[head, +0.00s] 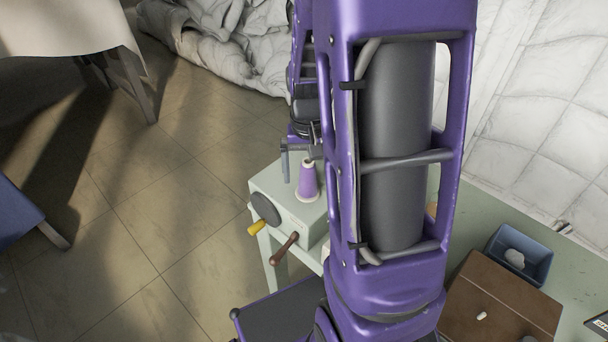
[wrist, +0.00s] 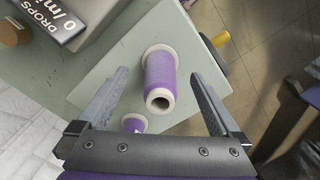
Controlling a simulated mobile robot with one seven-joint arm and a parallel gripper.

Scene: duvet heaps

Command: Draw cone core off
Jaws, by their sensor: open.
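A purple cone core (head: 308,183) with pale ends stands upright on a pale green box (head: 275,195), on its top face. In the wrist view the cone core (wrist: 160,72) shows its open pale end towards the camera. My gripper (wrist: 157,74) is open, with one finger on each side of the cone in that picture and visible gaps between. In the head view my gripper (head: 300,152) is just above and behind the cone, partly hidden by my arm. I cannot tell whether the fingers reach down beside it.
A smaller purple piece with a pale rim (wrist: 134,123) shows below the cone in the wrist view. The box has a yellow-handled knob (head: 257,228) and a brown handle (head: 285,248). A blue tray (head: 518,256) and brown box (head: 500,305) lie to the right.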

